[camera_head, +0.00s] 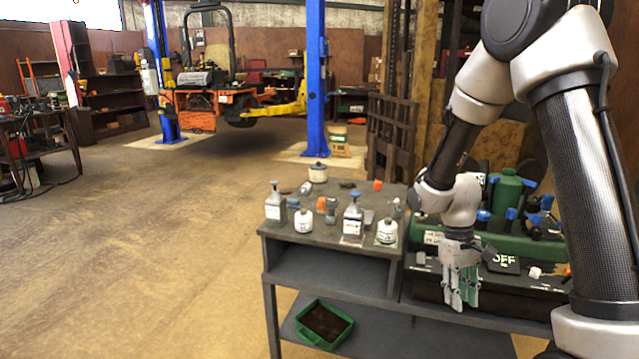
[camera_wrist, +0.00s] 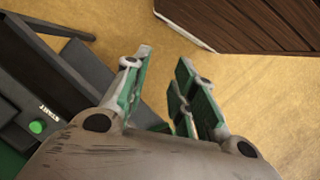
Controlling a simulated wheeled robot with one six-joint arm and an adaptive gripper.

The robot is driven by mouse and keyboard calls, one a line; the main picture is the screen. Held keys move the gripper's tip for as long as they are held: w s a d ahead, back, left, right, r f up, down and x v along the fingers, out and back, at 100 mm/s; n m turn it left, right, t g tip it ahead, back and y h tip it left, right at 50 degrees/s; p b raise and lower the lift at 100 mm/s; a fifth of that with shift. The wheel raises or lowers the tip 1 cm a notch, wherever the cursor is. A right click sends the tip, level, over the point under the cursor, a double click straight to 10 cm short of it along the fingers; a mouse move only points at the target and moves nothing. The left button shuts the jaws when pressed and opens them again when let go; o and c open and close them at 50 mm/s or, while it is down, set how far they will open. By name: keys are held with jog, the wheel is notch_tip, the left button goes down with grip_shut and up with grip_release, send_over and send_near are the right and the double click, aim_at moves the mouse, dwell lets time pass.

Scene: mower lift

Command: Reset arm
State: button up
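My gripper (camera_head: 461,287) hangs from my arm at the right of the head view, fingers pointing down, in front of the dark workbench on the right. In the wrist view my gripper (camera_wrist: 160,85) shows its two green-padded fingers spread apart, with nothing between them. Floor and part of a dark bench show beyond the fingertips. My arm is bent, rising from the lower right of the head view.
A grey bench (camera_head: 335,250) holds several bottles and jars; a green tray (camera_head: 324,324) sits on its lower shelf. A green machine (camera_head: 470,240) stands behind my gripper. An orange mower (camera_head: 215,100) is between blue lift posts (camera_head: 315,80).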

jog(key=s+d+r+m+t, duration=0.1)
jog(key=s+r+t, duration=0.1)
jog(key=s+r, duration=0.3)
jog(key=s+d+r+m+t, duration=0.1)
jog(key=s+r+t, duration=0.2)
jog(key=r, duration=0.9)
jog(key=s+d+r+t+y, duration=0.1)
jog(key=s+r+t, duration=0.1)
jog(key=s+r, duration=0.6)
jog(key=shift+d+r+m+t, duration=0.15)
jog(key=shift+d+m+t, duration=0.15)
jog(key=shift+d+m, duration=0.1)
